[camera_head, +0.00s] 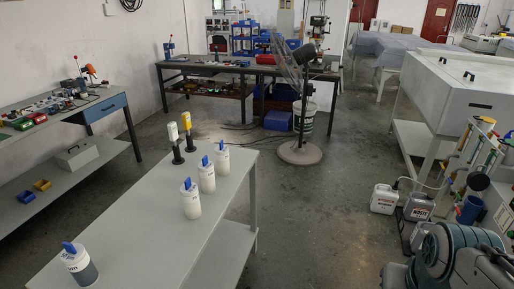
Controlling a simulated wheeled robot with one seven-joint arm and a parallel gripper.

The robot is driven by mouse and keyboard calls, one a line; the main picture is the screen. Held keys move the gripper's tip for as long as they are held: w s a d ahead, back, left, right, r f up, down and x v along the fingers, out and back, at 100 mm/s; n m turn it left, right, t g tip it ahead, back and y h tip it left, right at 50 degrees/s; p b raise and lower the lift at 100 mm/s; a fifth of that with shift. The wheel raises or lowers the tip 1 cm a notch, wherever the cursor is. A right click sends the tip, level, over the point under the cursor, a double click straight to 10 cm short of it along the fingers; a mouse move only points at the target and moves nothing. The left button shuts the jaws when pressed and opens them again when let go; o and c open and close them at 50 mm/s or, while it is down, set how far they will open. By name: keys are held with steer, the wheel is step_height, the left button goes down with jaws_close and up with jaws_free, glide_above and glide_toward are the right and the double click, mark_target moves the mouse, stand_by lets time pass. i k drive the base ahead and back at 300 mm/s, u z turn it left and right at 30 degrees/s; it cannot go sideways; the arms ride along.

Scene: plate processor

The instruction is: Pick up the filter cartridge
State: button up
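Several white cylinders with blue tops stand upright on the grey table in front of me. One (79,265) is at the near left end and has a darker grey lower part and small print. The others (191,201), (207,178), (222,158) stand in a row toward the far end. Two slim dark stands, one with a white top (174,139) and one with a yellow top (187,130), are behind them. I cannot tell for sure which of these is the filter cartridge. No gripper fingers can be made out, and nothing is seen held.
The table (140,220) is bare between the near cylinder and the row. A fan (299,100) stands on the floor behind. Jugs (384,198), (419,206) stand on the floor at right. Grey and teal rounded parts, seemingly my arm, fill the lower right. The middle floor is clear.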

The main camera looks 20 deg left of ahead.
mark_target(222, 152)
steer(key=z, duration=0.15)
steer(key=i, duration=1.5)
steer(key=u, duration=0.55)
steer(key=i, duration=1.1)
steer(key=u, duration=1.55)
steer(key=i, duration=0.55)
steer(key=u, duration=0.55)
